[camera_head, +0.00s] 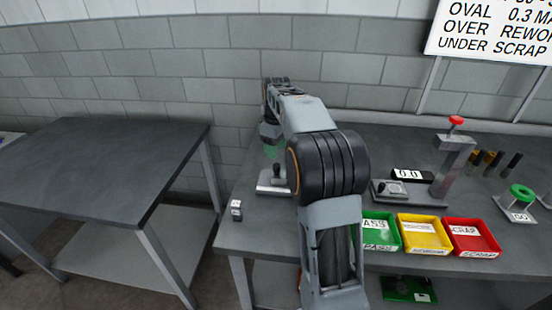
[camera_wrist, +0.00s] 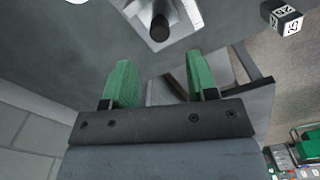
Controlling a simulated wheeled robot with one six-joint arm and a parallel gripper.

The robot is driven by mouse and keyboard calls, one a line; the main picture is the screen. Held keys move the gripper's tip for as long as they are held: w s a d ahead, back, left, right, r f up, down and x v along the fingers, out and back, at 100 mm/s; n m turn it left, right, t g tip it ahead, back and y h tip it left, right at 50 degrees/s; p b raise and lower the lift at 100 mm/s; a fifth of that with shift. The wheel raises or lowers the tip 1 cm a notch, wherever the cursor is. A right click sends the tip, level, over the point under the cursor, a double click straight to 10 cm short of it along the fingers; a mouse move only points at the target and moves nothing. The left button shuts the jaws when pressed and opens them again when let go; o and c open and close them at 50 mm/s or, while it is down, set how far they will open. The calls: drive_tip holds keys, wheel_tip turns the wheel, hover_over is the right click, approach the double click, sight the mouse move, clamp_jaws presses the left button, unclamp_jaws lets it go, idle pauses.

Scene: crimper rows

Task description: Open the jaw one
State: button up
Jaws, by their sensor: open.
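My gripper (camera_head: 272,151) is over the left end of the workbench, with its green fingers pointing down. In the wrist view my gripper (camera_wrist: 160,68) is open, with a wide gap between the two fingers and nothing held. A small fixture with a dark upright knob on a light base (camera_head: 270,190) stands just below it. In the wrist view the dark knob (camera_wrist: 159,27) shows beyond the fingertips, roughly in line with the gap and apart from both fingers. My arm hides part of the fixture's right side in the head view. I cannot tell which part is jaw one.
A small marked cube (camera_head: 236,211) sits at the bench's left edge. Green (camera_head: 382,246), yellow (camera_head: 424,249) and red (camera_head: 472,252) bins line the front. A red-topped gauge stand (camera_head: 455,165) and a green-topped piece (camera_head: 521,193) stand right. An empty table (camera_head: 95,165) is left.

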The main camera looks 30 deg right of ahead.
sight(276, 165)
wheel_tip(276, 165, up, 6)
drive_tip(key=shift+r+p, duration=0.25)
drive_tip(key=shift+p, duration=0.2)
idle(0.3)
